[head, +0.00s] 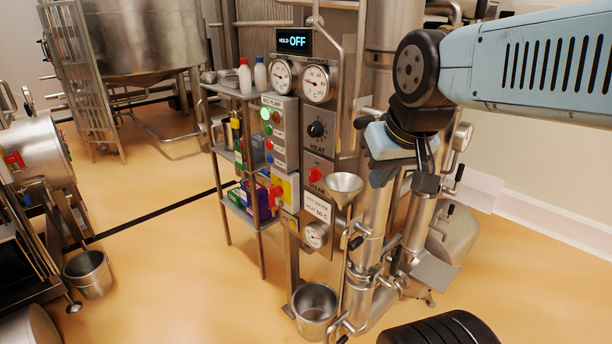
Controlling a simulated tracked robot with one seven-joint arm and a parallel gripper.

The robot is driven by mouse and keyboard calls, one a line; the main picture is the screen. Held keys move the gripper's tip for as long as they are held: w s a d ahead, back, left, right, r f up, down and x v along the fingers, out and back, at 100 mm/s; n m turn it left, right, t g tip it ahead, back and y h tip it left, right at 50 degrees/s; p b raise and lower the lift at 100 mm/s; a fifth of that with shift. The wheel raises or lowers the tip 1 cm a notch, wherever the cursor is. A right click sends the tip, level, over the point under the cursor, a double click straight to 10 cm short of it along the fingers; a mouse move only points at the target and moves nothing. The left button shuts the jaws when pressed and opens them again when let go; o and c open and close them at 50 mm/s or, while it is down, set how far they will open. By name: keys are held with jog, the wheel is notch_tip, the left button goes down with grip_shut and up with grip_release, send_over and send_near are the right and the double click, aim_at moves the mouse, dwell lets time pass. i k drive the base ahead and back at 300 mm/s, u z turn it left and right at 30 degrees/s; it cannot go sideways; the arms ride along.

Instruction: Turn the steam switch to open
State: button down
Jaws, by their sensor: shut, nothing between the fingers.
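The steam switch (315,175) is a small red knob on a grey panel marked STEAM, below the black HEAT knob (316,129). Its exact turn position is too small to read. My gripper (427,183) is right of the switch, in front of the steel pipes and apart from the panel. It points downward, and its dark fingers are shut with nothing between them. A steel funnel (342,186) stands just right of and below the switch and partly covers the panel's edge.
A display (294,41) reads HOLD OFF above two round gauges. A red emergency-type knob (275,195) on yellow sits left of the steam panel. A shelf rack (236,160) with bottles stands left. A bucket (315,308) is on the floor below. Open floor lies to the left.

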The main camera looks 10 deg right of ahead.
aim_at(315, 173)
jog(key=z, duration=0.5)
jog(key=k, duration=1.3)
jog(key=z, duration=0.5)
jog(key=i, duration=0.7)
jog(key=u, duration=0.4)
jog(key=i, duration=1.1)
jog(key=z, duration=0.05)
